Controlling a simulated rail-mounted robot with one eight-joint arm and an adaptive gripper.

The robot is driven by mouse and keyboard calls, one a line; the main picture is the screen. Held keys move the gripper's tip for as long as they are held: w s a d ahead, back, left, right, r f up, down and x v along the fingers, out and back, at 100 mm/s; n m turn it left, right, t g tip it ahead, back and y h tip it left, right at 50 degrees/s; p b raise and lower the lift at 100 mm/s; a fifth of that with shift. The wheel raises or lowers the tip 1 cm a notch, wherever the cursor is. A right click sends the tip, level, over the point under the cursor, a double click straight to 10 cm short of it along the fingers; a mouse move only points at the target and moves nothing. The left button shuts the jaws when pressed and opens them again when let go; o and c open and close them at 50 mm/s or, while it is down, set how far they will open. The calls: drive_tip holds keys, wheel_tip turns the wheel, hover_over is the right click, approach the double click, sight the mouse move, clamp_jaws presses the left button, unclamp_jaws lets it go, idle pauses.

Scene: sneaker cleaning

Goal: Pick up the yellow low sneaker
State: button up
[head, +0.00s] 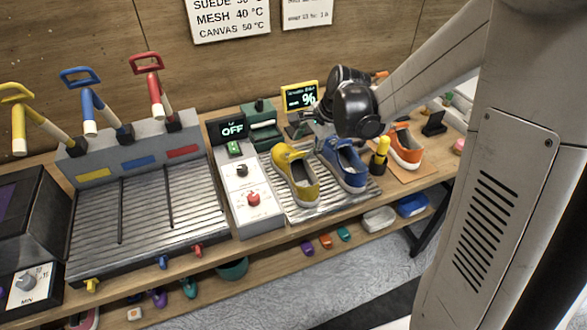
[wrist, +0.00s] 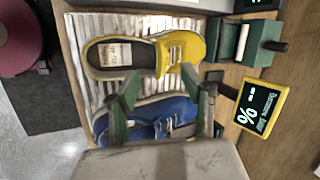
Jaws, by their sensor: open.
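The yellow low sneaker (head: 296,178) sits on a ribbed metal tray (head: 335,205), left of a blue sneaker (head: 345,168). In the wrist view the yellow sneaker (wrist: 186,50) lies across the upper part, with a pale label inside its opening. My gripper (head: 314,132) is over the far part of the tray in the head view. In the wrist view my gripper (wrist: 160,92) is open and empty. Its fingers extend over the blue sneaker (wrist: 143,125) and their tips are near the yellow sneaker's lower side; I cannot tell their height. My palm hides part of the blue sneaker.
An orange sneaker (head: 402,146) and a yellow-and-black upright tool (head: 380,158) stand right of the tray. A dial panel (head: 245,190) is left of it. Behind are a green device (head: 262,122) and a small % display (head: 300,96). The large ribbed rack (head: 145,215) is empty.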

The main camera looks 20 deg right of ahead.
sight(298, 154)
drive_tip(key=shift+p+x, duration=0.4)
drive_tip(key=shift+x, duration=3.2)
drive_tip(key=shift+w+d, duration=0.1)
drive_tip(key=shift+d, duration=0.05)
clamp_jaws()
